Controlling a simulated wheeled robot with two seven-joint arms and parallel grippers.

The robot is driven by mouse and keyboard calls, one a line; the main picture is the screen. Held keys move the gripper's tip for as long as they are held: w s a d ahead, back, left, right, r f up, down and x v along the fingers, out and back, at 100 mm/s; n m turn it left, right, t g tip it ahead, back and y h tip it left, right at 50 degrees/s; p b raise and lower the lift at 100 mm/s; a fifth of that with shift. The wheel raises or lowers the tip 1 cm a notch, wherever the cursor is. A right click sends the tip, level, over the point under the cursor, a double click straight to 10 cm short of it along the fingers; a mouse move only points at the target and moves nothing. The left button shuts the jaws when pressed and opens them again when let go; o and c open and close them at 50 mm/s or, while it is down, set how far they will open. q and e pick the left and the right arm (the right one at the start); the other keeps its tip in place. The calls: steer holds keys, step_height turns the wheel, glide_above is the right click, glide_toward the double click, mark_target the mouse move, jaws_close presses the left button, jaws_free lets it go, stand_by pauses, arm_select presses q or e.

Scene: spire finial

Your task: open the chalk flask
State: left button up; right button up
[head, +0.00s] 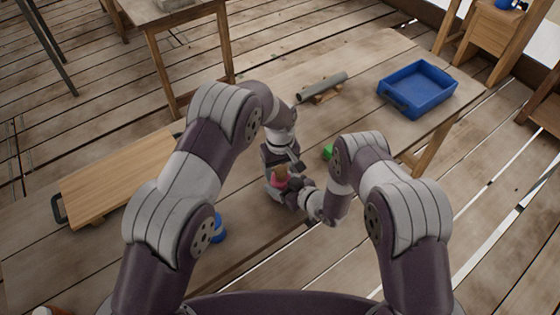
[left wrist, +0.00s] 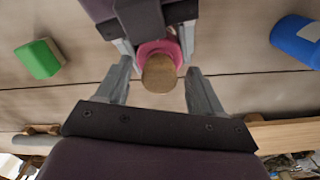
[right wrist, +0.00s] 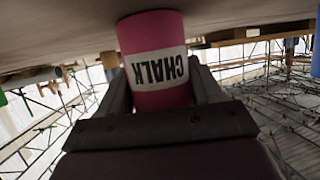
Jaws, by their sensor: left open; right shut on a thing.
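The chalk flask is pink, with a white CHALK label in the right wrist view (right wrist: 158,68) and a tan cork-like stopper (left wrist: 159,74) in its top. It shows small and partly covered in the head view (head: 277,183). My right gripper (right wrist: 155,78) is shut on the flask's body, one finger on each side. My left gripper (left wrist: 159,70) is open, its fingers on either side of the stopper with a visible gap at each. In the head view both grippers meet close together over the near middle of the table, and their fingertips are largely hidden there.
A green block (head: 328,152) lies just right of the grippers, a blue object (head: 219,229) nearer left. A grey cylinder (head: 321,87) rests on a wooden stand behind. A blue tray (head: 398,103) is at the table's right end, a wooden board (head: 120,180) at the left.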

mark_target(280, 168)
arm_select(q)
jaws_close()
steer(key=shift+r, duration=0.25)
stand_by(0.4)
steer(key=shift+r, duration=0.9)
step_height(280, 168, up, 4)
arm_select(e)
steer(key=o, duration=1.6)
